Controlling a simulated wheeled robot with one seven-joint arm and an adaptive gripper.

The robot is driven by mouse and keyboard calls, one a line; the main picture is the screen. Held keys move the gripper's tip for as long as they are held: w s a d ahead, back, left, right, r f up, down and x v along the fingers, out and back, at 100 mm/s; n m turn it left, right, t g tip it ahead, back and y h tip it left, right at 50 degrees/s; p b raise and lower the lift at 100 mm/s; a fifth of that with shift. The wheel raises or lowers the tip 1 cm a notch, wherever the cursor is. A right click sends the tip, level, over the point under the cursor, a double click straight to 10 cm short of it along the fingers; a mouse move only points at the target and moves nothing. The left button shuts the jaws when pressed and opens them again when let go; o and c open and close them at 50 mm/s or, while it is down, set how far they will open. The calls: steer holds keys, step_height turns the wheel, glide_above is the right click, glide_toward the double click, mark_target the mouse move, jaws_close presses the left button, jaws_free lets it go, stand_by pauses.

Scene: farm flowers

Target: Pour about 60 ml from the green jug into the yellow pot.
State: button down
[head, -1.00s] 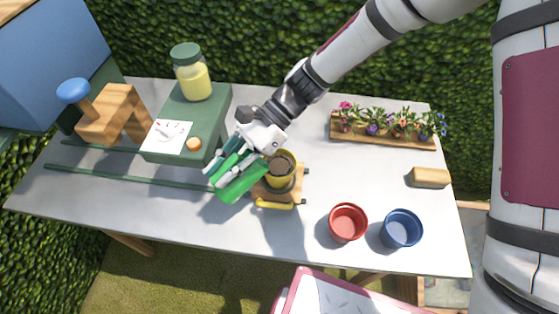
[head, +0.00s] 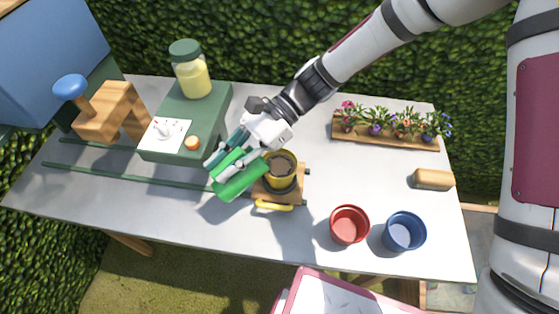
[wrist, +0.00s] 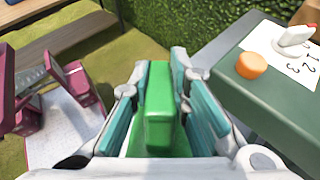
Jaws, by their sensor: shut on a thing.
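The green jug (head: 238,183) is held by my gripper (head: 236,160), just left of the yellow pot. The jug looks tilted in the head view. In the wrist view the teal fingers of my gripper (wrist: 158,110) are shut on the jug's green handle (wrist: 159,105). The yellow pot (head: 270,183) stands on a small wooden stand with dark soil inside. The jug's right end is beside the pot's rim; whether they touch, or any water runs, I cannot tell. The inside of the jug is hidden.
A green machine (head: 210,115) with a dial card (head: 155,145), orange knob (head: 192,143) and yellow jar (head: 192,78) stands behind left. A red pot (head: 349,226) and blue pot (head: 404,232) stand at front right. A flower tray (head: 385,139) and tan block (head: 433,180) are farther right.

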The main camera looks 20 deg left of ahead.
mark_target(237, 151)
steer(key=shift+w+d+r+g+b, duration=0.2)
steer(key=shift+w+r+g+b, duration=0.2)
steer(key=shift+b, duration=0.1)
stand_by(0.9)
steer(key=shift+w+d+r+g+y+b, duration=0.25)
steer(key=shift+w+d, duration=0.05)
steer(key=shift+w, duration=0.15)
steer(key=shift+w+d+r+g+y+b, duration=0.2)
steer(key=shift+w+d+r+g+y, duration=0.1)
steer(key=shift+w, duration=0.15)
stand_by(0.5)
